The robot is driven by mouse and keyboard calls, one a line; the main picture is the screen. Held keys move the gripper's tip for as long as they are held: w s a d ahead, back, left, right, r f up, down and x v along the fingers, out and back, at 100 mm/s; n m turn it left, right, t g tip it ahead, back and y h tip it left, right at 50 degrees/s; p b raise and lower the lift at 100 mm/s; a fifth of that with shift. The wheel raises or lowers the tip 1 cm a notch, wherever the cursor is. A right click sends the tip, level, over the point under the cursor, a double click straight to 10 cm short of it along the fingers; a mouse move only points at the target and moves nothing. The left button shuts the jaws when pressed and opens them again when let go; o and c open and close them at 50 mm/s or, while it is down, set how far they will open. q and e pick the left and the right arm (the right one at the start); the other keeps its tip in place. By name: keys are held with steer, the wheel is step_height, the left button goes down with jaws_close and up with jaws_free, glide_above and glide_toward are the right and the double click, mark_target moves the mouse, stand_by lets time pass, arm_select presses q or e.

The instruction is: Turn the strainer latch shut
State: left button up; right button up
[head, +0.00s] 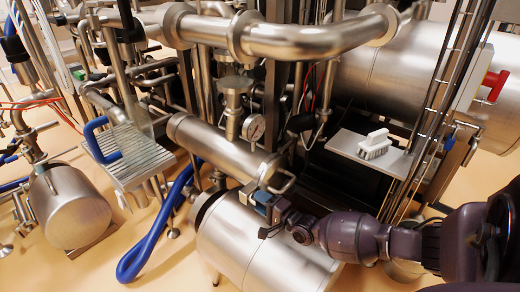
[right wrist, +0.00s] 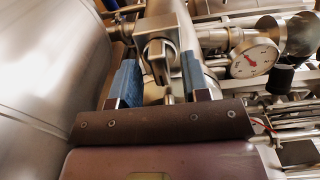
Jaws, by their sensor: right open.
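The strainer (head: 215,145) is a slanted steel cylinder in the middle of the head view. A bent steel latch handle (head: 284,181) shows at its lower right end. My right gripper (head: 262,205) is just below that end, above a large steel drum. In the right wrist view my right gripper (right wrist: 158,78) is open, its two blue fingers on either side of a steel latch piece (right wrist: 157,52). I see gaps beside the piece, so it is not clamped. The fingers partly hide the steel tube behind. My left gripper is not in view.
The large steel drum (head: 262,245) lies below my right gripper. A pressure gauge (head: 254,127) sits beside the strainer and shows close in the right wrist view (right wrist: 254,58). A white brush (head: 374,144) lies on a shelf at right. A blue hose (head: 135,258) loops at lower left.

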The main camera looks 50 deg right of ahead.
steer(key=shift+w, duration=0.1)
steer(key=shift+c, duration=0.3)
jaws_close()
